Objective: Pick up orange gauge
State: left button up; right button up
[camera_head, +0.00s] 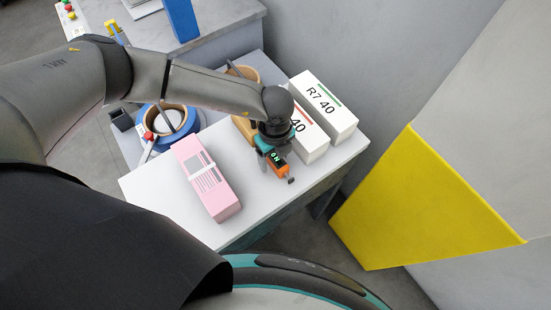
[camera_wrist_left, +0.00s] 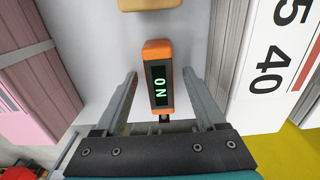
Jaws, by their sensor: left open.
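The orange gauge (camera_head: 281,171) lies on the white tabletop (camera_head: 235,150), partly covered by my left gripper (camera_head: 273,156) in the head view. In the left wrist view the gauge (camera_wrist_left: 149,52) has a dark display with green letters reading ON and a dark tip at its lower end. My left gripper (camera_wrist_left: 160,76) is open, with one finger on each side of the gauge. Gaps show between the gauge and both fingers. Whether the fingers touch the table cannot be told. My right gripper is not in view.
A pink package (camera_head: 205,178) lies left of the gauge. White boxes, one marked R7 40 (camera_head: 324,105), stand right of and behind it. A tan object (camera_wrist_left: 147,4) is just beyond it. A yellow panel (camera_head: 410,215) is at right.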

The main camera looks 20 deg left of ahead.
pick_arm(q)
grip_shut()
dwell(0.4)
